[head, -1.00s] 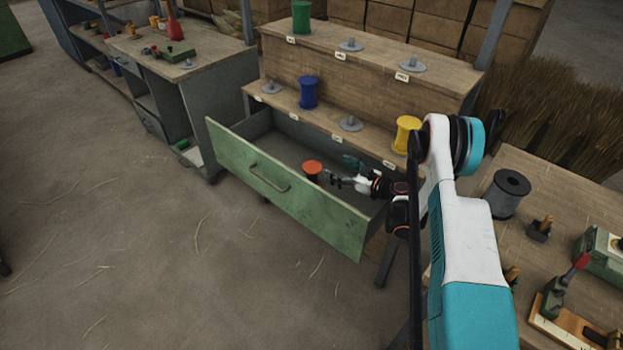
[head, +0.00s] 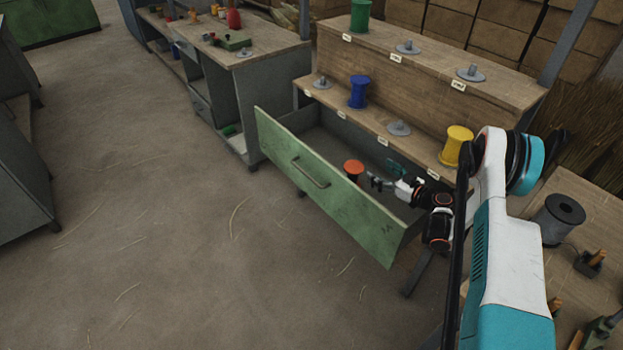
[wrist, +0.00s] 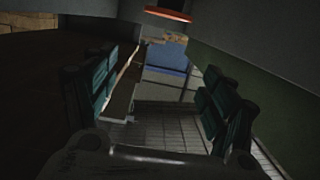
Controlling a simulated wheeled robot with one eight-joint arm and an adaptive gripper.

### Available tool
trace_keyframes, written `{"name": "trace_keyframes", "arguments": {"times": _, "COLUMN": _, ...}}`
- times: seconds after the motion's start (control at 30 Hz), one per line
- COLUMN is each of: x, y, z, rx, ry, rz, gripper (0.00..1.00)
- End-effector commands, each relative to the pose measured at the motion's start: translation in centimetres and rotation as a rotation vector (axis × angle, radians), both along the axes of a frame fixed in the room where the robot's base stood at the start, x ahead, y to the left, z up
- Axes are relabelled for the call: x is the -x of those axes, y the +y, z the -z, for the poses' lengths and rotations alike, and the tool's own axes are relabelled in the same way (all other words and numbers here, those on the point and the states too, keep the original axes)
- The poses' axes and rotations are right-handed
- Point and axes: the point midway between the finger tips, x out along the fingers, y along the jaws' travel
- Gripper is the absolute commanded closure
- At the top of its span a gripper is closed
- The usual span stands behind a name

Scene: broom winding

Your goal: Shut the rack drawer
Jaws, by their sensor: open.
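The rack drawer (head: 335,190) with its green front is pulled well out from under the rack in the head view. Its front carries a metal handle (head: 310,173). A red-topped spool (head: 353,170) is at the drawer, and its lower part is partly hidden by the drawer front. My gripper (head: 378,178) is over the drawer's inside, close to the spool on its right, with the fingers apart. In the wrist view, my gripper's two dark green finger pads (wrist: 160,95) are spread with nothing between them. A red-orange disc edge (wrist: 168,13) shows at the top there.
The stepped wooden rack (head: 430,75) holds a green spool (head: 360,16), a blue spool (head: 358,92), a yellow spool (head: 456,146) and several empty pegs. A bench with a grey spool (head: 558,218) is at the right. The floor before the drawer is clear.

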Motion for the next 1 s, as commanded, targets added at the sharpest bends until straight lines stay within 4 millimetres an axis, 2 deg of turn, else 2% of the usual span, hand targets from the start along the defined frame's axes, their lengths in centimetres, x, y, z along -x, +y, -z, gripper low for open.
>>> {"name": "trace_keyframes", "arguments": {"times": 0.03, "x": 0.0, "y": 0.0, "z": 0.0, "rx": 0.000, "ry": 0.000, "rz": 0.000, "gripper": 0.32}}
{"name": "trace_keyframes", "arguments": {"times": 0.17, "x": -0.4, "y": 1.0, "z": -0.9, "rx": 0.020, "ry": 0.017, "rz": -0.018, "gripper": 0.61}}
{"name": "trace_keyframes", "arguments": {"times": 0.27, "x": -0.9, "y": 3.2, "z": -2.6, "rx": 0.071, "ry": 0.058, "rz": -0.060, "gripper": 0.84}}
{"name": "trace_keyframes", "arguments": {"times": 0.33, "x": -1.3, "y": 5.4, "z": -4.3, "rx": 0.125, "ry": 0.101, "rz": -0.100, "gripper": 1.00}}
{"name": "trace_keyframes", "arguments": {"times": 0.5, "x": -1.0, "y": 10.4, "z": -8.1, "rx": 0.276, "ry": 0.207, "rz": -0.193, "gripper": 1.00}}
{"name": "trace_keyframes", "arguments": {"times": 0.73, "x": 0.6, "y": 15.1, "z": -11.6, "rx": 0.455, "ry": 0.301, "rz": -0.286, "gripper": 1.00}}
{"name": "trace_keyframes", "arguments": {"times": 0.8, "x": 1.4, "y": 17.5, "z": -11.4, "rx": 0.561, "ry": 0.318, "rz": -0.353, "gripper": 1.00}}
{"name": "trace_keyframes", "arguments": {"times": 1.0, "x": 3.8, "y": 23.4, "z": -8.7, "rx": 0.922, "ry": 0.321, "rz": -0.595, "gripper": 1.00}}
